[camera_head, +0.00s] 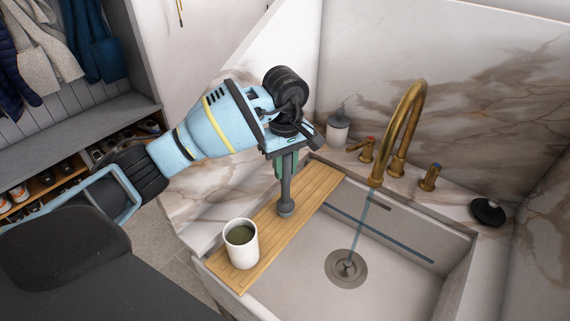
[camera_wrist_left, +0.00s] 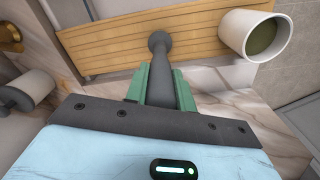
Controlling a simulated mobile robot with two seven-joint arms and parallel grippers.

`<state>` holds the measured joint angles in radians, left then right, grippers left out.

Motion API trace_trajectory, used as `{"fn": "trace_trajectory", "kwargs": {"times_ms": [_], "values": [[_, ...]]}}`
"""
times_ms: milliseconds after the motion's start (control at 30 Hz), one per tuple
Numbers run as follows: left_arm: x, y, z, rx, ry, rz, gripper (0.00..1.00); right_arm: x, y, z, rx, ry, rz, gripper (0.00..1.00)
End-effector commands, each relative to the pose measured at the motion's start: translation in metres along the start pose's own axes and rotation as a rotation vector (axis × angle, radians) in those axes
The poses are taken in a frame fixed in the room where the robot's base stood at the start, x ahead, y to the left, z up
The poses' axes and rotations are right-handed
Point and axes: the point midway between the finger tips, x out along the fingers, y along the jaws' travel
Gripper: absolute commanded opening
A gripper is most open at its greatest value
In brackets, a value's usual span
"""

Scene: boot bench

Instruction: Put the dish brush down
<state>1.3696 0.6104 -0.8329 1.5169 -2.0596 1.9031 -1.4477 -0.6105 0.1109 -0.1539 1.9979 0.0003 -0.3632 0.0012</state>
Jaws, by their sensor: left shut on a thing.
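The dish brush (camera_head: 286,192) is dark grey with a rounded lower end. My left gripper (camera_head: 284,165) is shut on it and holds it roughly upright over the wooden board (camera_head: 310,204). In the left wrist view, the brush (camera_wrist_left: 158,62) sits between the green fingers of the gripper (camera_wrist_left: 160,88), its rounded end towards the board (camera_wrist_left: 110,45). I cannot tell whether that end touches the board. My right gripper is not in view.
A white cup (camera_head: 241,249) with green liquid stands on the board's near end. The board lies along the left side of the sink (camera_head: 392,284). Water runs from the brass faucet (camera_head: 400,130). A lidded jar (camera_head: 338,127) and a black round item (camera_head: 488,211) stand on the counter.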

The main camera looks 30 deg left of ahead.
Motion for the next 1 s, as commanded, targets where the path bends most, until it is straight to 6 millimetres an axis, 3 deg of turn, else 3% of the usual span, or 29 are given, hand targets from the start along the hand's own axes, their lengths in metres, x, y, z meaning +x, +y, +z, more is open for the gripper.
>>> {"fn": "trace_trajectory", "kwargs": {"times_ms": [267,300,433,767,1000], "values": [[0.004,0.0,0.0,0.0,0.0,-0.001,0.0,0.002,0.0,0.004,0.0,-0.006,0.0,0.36],[0.004,0.0,0.0,0.0,0.0,0.0,0.29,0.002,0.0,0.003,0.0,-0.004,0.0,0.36],[0.003,0.0,0.0,0.0,0.0,0.0,0.46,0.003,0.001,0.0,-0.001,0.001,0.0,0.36],[0.0,0.0,0.0,0.0,0.0,0.001,0.47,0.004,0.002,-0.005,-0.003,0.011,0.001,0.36],[-0.03,0.001,-0.001,0.0,0.002,0.005,0.47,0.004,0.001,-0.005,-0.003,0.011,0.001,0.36]]}}
